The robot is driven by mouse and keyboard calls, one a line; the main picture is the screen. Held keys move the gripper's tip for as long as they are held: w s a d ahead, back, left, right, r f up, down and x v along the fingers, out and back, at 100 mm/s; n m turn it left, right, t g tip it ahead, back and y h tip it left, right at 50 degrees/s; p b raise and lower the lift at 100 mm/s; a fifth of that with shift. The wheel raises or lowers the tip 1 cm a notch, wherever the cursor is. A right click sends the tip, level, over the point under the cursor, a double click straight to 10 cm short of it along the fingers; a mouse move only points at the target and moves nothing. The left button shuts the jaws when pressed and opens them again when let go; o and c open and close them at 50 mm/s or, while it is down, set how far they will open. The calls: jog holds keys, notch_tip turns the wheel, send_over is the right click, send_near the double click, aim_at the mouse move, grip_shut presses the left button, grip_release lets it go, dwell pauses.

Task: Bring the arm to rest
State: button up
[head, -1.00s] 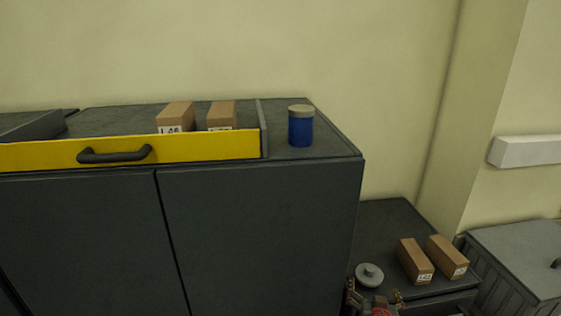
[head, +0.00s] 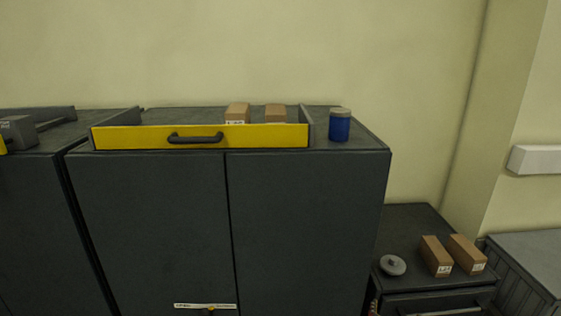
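My gripper cannot be made out in the head view. Only a small reddish sliver (head: 374,304) shows at the bottom edge, beside the right side of the dark cabinet; it may be part of my arm, but too little shows to tell. Nothing held can be seen.
A dark cabinet (head: 310,230) fills the middle, with a yellow-fronted tray (head: 255,136) holding two brown boxes on top. A blue jar (head: 339,128) stands beside the tray. A lower dark unit (head: 415,225) at right bears a grey knobbed disc (head: 393,265) and two brown boxes (head: 436,255).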

jog(key=s+a+f+g+y, duration=0.2)
jog(key=s+a+f+g, duration=0.2)
jog(key=s+f, duration=0.25)
jog(key=s+a+n+g+y+b, duration=0.1)
jog(key=s+a+b, duration=0.4)
jog(key=s+b, duration=0.5)
jog(key=s+a+n+g+y+b, duration=0.1)
jog(key=s+a+n+b, duration=0.2)
jog(key=b, duration=1.4)
jog(key=s+a+f, duration=0.1)
jog(key=s+a, duration=0.2)
jog(key=s, duration=0.4)
jog(key=shift+g, duration=0.3)
